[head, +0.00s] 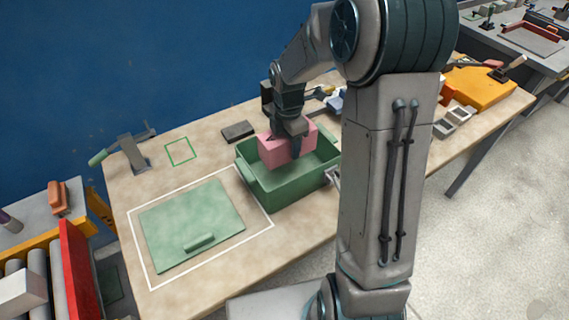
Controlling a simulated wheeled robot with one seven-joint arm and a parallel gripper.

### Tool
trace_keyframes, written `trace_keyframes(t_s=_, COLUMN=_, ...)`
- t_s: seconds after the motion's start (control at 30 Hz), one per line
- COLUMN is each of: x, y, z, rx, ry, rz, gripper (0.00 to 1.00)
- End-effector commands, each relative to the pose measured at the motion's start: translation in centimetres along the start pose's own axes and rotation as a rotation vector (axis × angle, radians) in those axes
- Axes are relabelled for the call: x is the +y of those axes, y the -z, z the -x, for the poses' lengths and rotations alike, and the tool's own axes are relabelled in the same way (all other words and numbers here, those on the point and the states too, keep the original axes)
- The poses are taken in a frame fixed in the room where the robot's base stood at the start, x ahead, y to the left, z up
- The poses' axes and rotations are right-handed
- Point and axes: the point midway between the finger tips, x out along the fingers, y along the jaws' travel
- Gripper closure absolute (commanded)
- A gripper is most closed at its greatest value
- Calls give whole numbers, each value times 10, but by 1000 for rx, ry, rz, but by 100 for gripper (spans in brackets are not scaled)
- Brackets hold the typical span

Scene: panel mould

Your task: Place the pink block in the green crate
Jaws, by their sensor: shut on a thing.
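The pink block (273,153) is held in my gripper (291,152), at the mouth of the green crate. My gripper points down and is shut on the block, covering part of it. The green crate (285,188) stands on the table, its open top facing up. The block overlaps the crate's far rim in the picture. I cannot tell whether the block touches the crate's floor.
A flat green panel (190,222) with a handle lies inside a white outline left of the crate. A dark grey block (238,131) lies behind the crate. A green-handled clamp (130,152) stands at the table's far left. My arm hides the table right of the crate.

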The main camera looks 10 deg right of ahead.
Motion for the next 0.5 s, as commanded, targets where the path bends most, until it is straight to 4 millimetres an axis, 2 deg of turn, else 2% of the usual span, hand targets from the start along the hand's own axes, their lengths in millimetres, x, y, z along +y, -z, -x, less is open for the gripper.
trace_keyframes(t_s=0.2, x=0, y=2, z=-38, rx=2, ry=4, rz=3, gripper=85)
trace_keyframes(t_s=0.5, x=0, y=0, z=-64, rx=1, ry=2, rz=0, gripper=85)
